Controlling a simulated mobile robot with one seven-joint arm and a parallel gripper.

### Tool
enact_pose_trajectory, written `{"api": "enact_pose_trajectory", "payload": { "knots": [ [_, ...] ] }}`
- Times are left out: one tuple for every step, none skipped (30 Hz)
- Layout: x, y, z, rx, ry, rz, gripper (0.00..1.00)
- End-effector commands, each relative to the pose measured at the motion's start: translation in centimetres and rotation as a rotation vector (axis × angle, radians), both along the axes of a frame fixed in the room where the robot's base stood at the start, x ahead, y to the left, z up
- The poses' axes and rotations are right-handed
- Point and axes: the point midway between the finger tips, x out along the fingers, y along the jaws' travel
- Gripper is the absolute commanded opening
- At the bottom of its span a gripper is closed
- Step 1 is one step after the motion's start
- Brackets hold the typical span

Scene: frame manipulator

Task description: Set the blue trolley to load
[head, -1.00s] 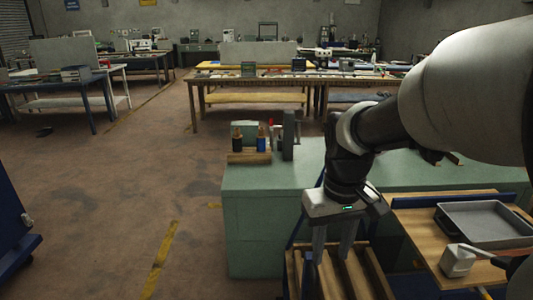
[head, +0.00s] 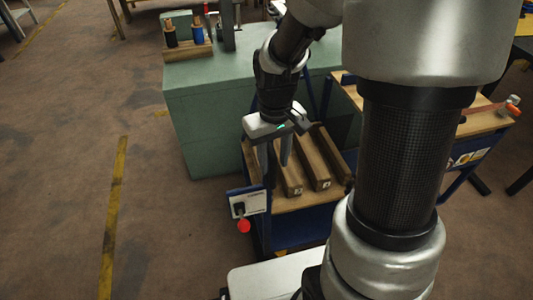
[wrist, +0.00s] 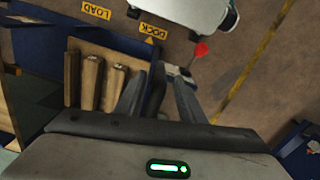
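The blue trolley (head: 298,232) stands below my gripper in the head view, with several wooden beams (head: 315,162) on its top. A pale panel (head: 247,203) with a dark switch and a red knob (head: 243,226) sits at its front left. The red knob also shows in the wrist view (wrist: 200,49), beyond the fingertips. My gripper (head: 276,172) points down over the trolley's left part, fingers apart and nothing seen between them gripped. Yellow LOAD (wrist: 97,10) and DOCK (wrist: 152,30) labels show in the wrist view. The knob's setting cannot be told.
A green cabinet (head: 190,125) stands behind the trolley, with bottles in a wooden holder (head: 187,48) on it. A wooden-topped bench (head: 485,122) is at the right, partly behind my arm. Open floor with a yellow line (head: 113,215) lies at the left.

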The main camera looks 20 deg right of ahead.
Motion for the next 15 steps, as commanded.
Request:
{"api": "enact_pose_trajectory", "payload": {
  "knots": [
    [-0.1,0.0,-1.2,0.000,0.004,0.000,0.36],
    [-0.1,0.0,-1.7,0.000,0.003,0.000,0.36],
    [-0.1,0.0,-2.2,-0.001,0.003,0.000,0.36],
    [0.0,0.0,-2.6,0.000,0.002,0.000,0.36],
    [0.0,0.0,-2.9,0.000,0.002,0.000,0.36],
    [0.0,0.0,-3.3,0.000,0.002,0.000,0.36],
    [-0.1,0.0,-3.5,0.000,0.002,0.000,0.36],
    [0.0,0.0,-3.7,0.000,0.002,0.000,0.36],
    [0.0,0.0,-3.9,0.000,0.001,0.000,0.36],
    [0.0,0.0,-4.0,-0.001,0.000,0.000,0.36],
    [0.0,0.0,-4.0,-0.001,0.000,0.001,0.36],
    [0.0,0.0,-4.1,-0.001,-0.001,0.001,0.36],
    [0.0,0.0,-4.1,-0.001,-0.001,0.001,0.36],
    [0.0,0.0,-4.1,-0.001,-0.001,0.001,0.36],
    [0.0,0.0,-4.1,-0.001,-0.001,0.001,0.36]
  ]
}}
